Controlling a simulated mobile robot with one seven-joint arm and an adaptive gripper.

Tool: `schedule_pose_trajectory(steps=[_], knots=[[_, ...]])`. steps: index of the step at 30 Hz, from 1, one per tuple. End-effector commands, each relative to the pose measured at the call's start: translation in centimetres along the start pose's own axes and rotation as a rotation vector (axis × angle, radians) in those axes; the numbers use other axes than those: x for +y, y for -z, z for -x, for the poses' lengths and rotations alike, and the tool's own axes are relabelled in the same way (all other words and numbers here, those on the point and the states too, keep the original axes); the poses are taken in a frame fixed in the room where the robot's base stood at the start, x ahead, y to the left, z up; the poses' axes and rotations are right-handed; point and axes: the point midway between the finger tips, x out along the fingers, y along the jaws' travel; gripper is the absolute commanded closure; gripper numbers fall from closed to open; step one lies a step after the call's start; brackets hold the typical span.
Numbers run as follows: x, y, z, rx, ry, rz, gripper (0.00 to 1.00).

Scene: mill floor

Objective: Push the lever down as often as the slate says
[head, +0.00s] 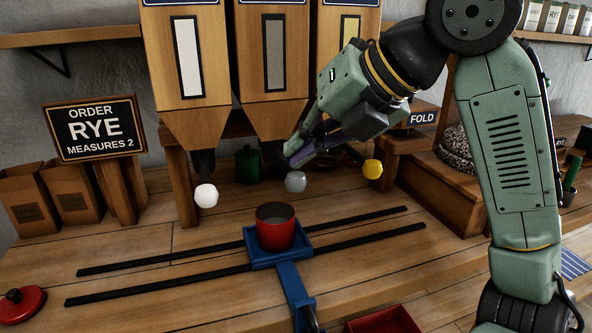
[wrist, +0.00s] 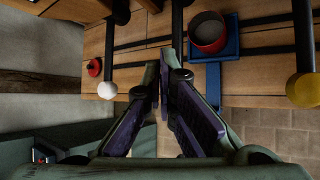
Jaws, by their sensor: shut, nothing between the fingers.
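The slate (head: 95,128) reads "ORDER RYE MEASURES 2". Three wooden hoppers each have a dark lever with a knob: white (head: 206,195), grey (head: 296,181) and yellow (head: 372,169). Their top labels are cut off. My gripper (head: 290,158) is shut and empty, just above and behind the grey knob; I cannot tell if it touches the lever. In the wrist view its fingers (wrist: 162,82) overlap the middle lever's rod (wrist: 177,30), and the grey knob is hidden. The white knob (wrist: 107,90) and yellow knob (wrist: 302,90) lie either side. A red cup (head: 276,232) stands on a blue carriage (head: 268,262).
Two dark rails (head: 160,290) run under the carriage across the wooden bench. Brown paper bags (head: 30,200) stand at left, a red lid (head: 20,304) at front left. A "FOLD" sign (head: 422,119) and a red tray (head: 384,322) are at right.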

Motion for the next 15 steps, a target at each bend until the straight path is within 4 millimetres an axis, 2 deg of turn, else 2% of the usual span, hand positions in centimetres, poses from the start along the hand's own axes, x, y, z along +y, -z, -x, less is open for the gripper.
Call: schedule_pose_trajectory(steps=[15], knots=[[-0.22, 0.20, -0.29, -0.001, -0.001, 0.000, 1.00]])
